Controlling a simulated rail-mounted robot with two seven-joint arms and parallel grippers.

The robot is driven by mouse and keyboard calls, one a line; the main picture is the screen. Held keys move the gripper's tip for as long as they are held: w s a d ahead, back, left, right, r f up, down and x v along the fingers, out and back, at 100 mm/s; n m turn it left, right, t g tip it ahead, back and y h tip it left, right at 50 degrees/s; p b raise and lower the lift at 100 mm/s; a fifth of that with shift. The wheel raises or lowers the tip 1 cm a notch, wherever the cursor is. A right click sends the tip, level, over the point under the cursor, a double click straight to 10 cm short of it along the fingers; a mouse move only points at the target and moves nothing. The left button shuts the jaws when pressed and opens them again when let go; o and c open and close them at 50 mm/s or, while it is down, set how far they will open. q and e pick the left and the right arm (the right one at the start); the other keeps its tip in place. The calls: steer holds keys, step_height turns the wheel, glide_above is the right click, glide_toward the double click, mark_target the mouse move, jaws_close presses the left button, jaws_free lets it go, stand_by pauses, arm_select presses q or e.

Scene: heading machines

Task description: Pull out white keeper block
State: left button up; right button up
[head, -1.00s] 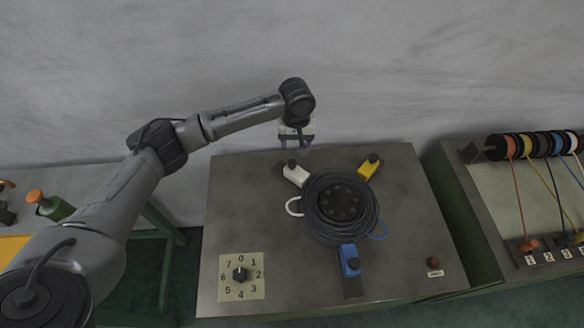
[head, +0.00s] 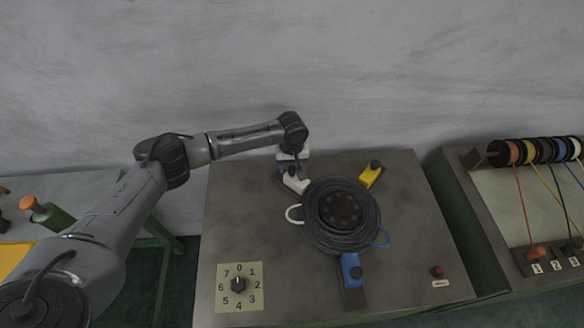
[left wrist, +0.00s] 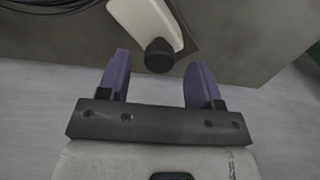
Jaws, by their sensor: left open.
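The white keeper block (head: 296,182) lies at the upper left of the black wire coil (head: 318,222) on the grey table. It has a black knob (left wrist: 159,55) on its outer end. My left gripper (head: 289,172) is at the block's outer end. In the left wrist view, its two purple fingers are open, with the knob in line between their tips. Nothing shows as gripped. The white block (left wrist: 145,18) runs away beyond the fingers. Whether the fingers touch the knob cannot be told. My right gripper is not in view.
A yellow keeper block (head: 370,174) and a blue keeper block (head: 352,268) also stand around the coil. Wire spools (head: 535,150) are at the right.

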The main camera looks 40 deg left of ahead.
arm_select(q)
steer(key=shift+f, duration=0.75)
steer(key=shift+c, duration=0.2)
jaws_close()
